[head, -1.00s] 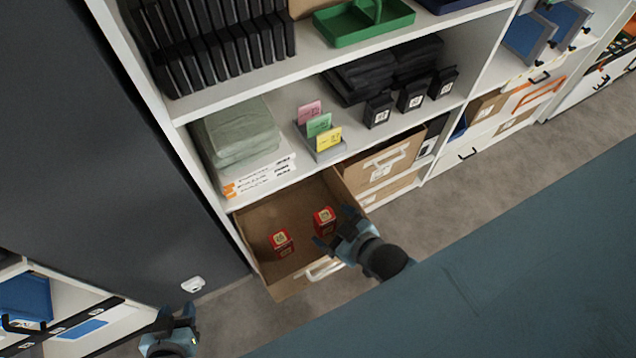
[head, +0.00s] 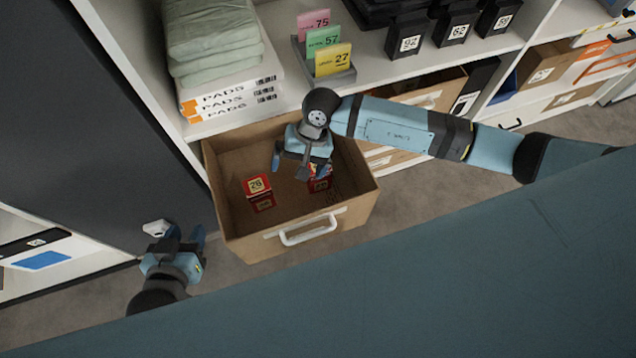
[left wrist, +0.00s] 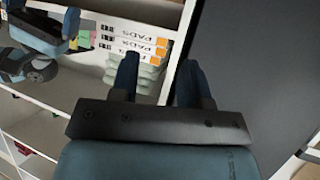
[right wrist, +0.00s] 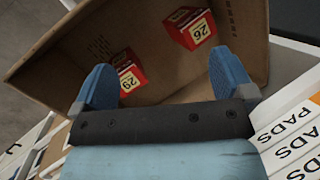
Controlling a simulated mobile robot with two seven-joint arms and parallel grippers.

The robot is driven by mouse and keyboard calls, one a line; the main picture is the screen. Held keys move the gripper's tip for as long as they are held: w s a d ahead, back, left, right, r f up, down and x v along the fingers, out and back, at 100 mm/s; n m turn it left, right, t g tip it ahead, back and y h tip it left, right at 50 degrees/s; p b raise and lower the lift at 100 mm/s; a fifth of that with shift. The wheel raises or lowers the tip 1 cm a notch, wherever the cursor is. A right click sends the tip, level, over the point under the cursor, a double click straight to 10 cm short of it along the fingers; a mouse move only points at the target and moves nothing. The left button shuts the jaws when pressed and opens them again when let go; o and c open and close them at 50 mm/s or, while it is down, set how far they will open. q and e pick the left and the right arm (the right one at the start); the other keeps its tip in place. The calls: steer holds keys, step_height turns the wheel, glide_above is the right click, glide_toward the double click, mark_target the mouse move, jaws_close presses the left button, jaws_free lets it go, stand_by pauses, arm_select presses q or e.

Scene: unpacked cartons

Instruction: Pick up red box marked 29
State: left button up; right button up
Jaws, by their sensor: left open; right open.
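The red box marked 29 (right wrist: 130,75) lies in the open cardboard drawer (head: 235,222). In the head view this red box (head: 320,185) is partly hidden by my right gripper (head: 297,170). My right gripper is open above it, fingers pointing down into the drawer. In the right wrist view the box is beside the inner side of the left finger, with nothing held between the fingers (right wrist: 165,72). A second red box marked 26 (head: 258,192) sits left of it and also shows in the right wrist view (right wrist: 190,29). My left gripper (head: 186,238) is open and empty, outside the drawer to the left.
The drawer has upright walls and a white front handle (head: 309,228). The shelf above holds white pad packs (head: 230,98), coloured cards (head: 331,60) and black numbered boxes (head: 407,40). A dark panel (head: 100,130) stands left. Grey floor (head: 455,195) is clear to the right.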

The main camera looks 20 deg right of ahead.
steer(key=w+d+f+n+t+h+b, duration=0.25)
steer(key=w+d+h, duration=0.2)
steer(key=d, duration=0.25)
glide_toward(315, 185)
steer(key=w+d, duration=0.2)
steer(key=w, duration=0.1)
steer(key=shift+d+f+n+g+b, duration=0.2)
steer(key=shift+d+n+g+b, duration=0.1)
steer(key=shift+d+n+g, duration=0.05)
steer(key=shift+a+f, duration=0.1)
steer(key=shift+f, duration=0.35)
steer(key=shift+w+a+f+b, duration=0.15)
steer(key=shift+f+b, duration=0.15)
steer(key=shift+f, duration=0.3)
steer(key=shift+s+a+f+b, duration=0.15)
steer(key=shift+f+b, duration=0.1)
steer(key=shift+f, duration=0.4)
steer(key=shift+w+f, duration=0.2)
steer(key=shift+f, duration=0.9)
arm_select(q)
steer(key=shift+w+d+t+h, duration=0.5)
steer(key=shift+w+d+t, duration=0.1)
steer(key=shift+d, duration=0.1)
arm_select(e)
steer(key=c, duration=1.1)
steer(key=shift+r, duration=0.1)
